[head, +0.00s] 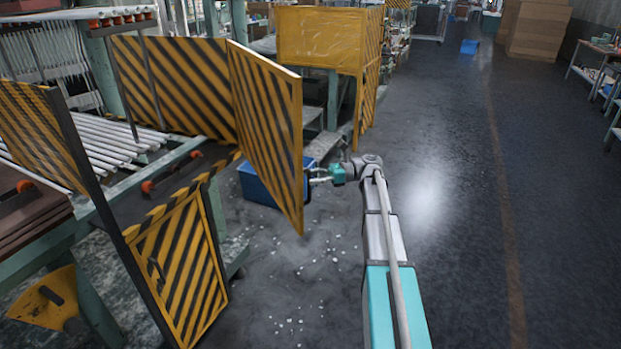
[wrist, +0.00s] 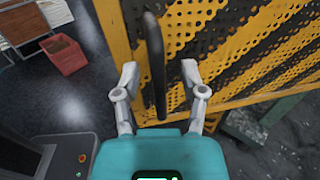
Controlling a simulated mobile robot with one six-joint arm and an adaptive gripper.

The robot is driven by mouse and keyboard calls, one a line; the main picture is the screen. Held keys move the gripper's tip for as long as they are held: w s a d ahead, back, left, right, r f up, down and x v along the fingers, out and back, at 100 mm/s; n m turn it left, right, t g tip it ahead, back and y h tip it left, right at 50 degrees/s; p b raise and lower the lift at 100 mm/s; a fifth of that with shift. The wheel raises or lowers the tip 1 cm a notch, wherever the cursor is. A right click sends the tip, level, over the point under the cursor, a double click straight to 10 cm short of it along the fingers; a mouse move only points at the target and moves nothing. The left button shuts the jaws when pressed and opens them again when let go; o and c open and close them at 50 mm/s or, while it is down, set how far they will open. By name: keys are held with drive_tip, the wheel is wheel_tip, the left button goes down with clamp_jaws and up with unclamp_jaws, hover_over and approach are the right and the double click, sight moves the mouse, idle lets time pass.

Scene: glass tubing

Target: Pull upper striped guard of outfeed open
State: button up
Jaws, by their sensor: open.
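The upper striped guard (head: 268,125) is a yellow and black panel that stands swung out from the outfeed frame, over the floor. In the wrist view its perforated face (wrist: 215,45) fills the upper right. Its black bar handle (wrist: 154,60) stands upright at the panel's edge, between the fingers. My gripper (wrist: 160,74) is open, with one finger on each side of the handle; I cannot tell whether either touches it. In the head view my gripper (head: 314,178) is at the guard's right edge, partly hidden by it.
A lower striped guard (head: 180,265) stands at the front left. A blue bin (head: 262,186) sits behind the swung guard. White shards (head: 300,290) litter the floor. Open floor (head: 450,210) lies to the right. A red bin (wrist: 65,54) shows in the wrist view.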

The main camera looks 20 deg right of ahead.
drive_tip(key=d, duration=0.6)
drive_tip(key=shift+s+d, duration=0.15)
drive_tip(key=shift+s, duration=0.1)
drive_tip(key=shift+c, duration=0.2)
